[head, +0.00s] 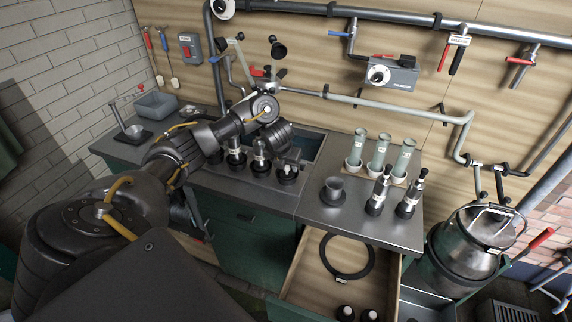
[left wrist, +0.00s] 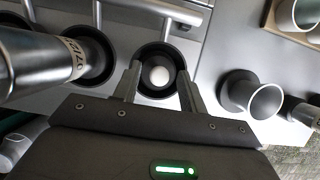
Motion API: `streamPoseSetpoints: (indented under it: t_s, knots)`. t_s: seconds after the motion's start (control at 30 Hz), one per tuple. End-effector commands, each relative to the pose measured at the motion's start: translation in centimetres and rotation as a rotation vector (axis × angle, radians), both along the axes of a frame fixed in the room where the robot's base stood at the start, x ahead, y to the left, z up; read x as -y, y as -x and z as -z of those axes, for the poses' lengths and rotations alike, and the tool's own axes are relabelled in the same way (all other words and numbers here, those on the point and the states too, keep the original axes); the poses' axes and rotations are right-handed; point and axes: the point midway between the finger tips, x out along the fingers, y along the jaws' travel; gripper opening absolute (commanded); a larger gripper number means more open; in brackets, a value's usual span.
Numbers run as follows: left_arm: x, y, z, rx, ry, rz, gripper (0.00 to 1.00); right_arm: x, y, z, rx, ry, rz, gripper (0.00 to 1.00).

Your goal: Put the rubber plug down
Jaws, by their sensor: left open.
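My left gripper (head: 290,160) is open over the front right of the sink-side rack. In the left wrist view its two fingers (left wrist: 158,85) stand either side of a round black piece (left wrist: 143,62) with a pale round centre. This may be the rubber plug; I cannot tell it from a rack cup. It also shows below the fingers in the head view (head: 287,177). Touch with the fingers is unclear. A dark grey flanged piece (head: 333,190) stands apart on the steel counter to the right; its hollow end shows in the wrist view (left wrist: 264,102). My right gripper is out of view.
Metal cylinders (head: 236,151) stand in black cups left of the gripper. Glass tubes (head: 380,151) and two metal-topped bottles (head: 377,195) stand on the right counter (head: 318,213). An open drawer (head: 300,270) holds a black ring (head: 346,272). A steel churn (head: 470,245) stands right.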

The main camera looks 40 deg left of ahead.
Motion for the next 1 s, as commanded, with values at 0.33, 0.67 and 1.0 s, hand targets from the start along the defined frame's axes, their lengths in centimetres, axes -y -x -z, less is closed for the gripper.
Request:
streamPoseSetpoints:
  t_s: [0.33,0.67,1.0]
  knots:
    - [0.4,1.3,-4.7,0.006,-0.005,0.003,0.42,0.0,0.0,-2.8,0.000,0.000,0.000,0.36]
    - [1.3,3.6,-9.9,0.003,-0.002,0.003,0.42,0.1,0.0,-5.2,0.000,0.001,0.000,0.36]
    - [1.5,4.4,-11.2,0.000,0.000,0.000,0.42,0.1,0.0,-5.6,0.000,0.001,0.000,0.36]
